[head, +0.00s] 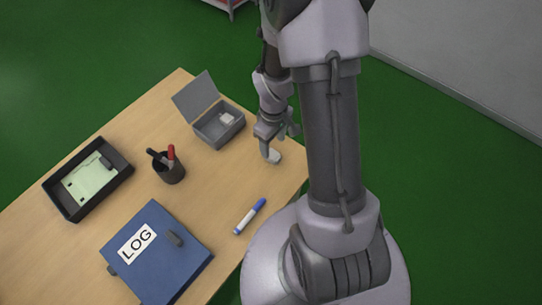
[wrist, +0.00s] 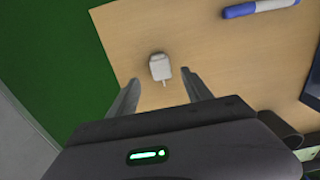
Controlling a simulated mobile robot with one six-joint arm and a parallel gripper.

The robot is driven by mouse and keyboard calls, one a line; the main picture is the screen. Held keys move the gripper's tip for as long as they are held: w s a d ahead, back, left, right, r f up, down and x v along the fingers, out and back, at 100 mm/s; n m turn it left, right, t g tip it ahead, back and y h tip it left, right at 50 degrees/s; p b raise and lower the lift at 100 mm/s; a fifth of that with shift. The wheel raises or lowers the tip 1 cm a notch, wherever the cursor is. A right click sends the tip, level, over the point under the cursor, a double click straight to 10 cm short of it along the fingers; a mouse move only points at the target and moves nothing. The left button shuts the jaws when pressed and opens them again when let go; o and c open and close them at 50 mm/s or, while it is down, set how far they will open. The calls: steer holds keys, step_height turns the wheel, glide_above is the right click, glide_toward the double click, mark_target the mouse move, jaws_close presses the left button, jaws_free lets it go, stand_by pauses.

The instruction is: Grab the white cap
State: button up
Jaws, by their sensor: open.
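A small white cap-like piece (wrist: 160,67) with a thin stub lies on the wooden table near its corner in the wrist view. It also shows in the head view (head: 275,157), partly hidden by my gripper. My gripper (head: 269,156) is over it there. In the wrist view my gripper (wrist: 164,80) is open, with one finger on each side of the white piece and clear space between. A second small white piece (head: 227,118) lies inside the open grey box (head: 217,138).
A blue and white marker (head: 249,216), a blue LOG binder (head: 156,250), a dark pen cup (head: 169,169) and a black tray (head: 121,182) stand on the table (head: 215,190). The table edge is close to the white piece.

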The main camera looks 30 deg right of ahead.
mark_target(273, 154)
step_height(273, 154, down, 6)
steer(key=b, duration=0.3)
steer(key=shift+s+f, duration=0.1)
steer(key=shift+f, duration=0.05)
jaws_close()
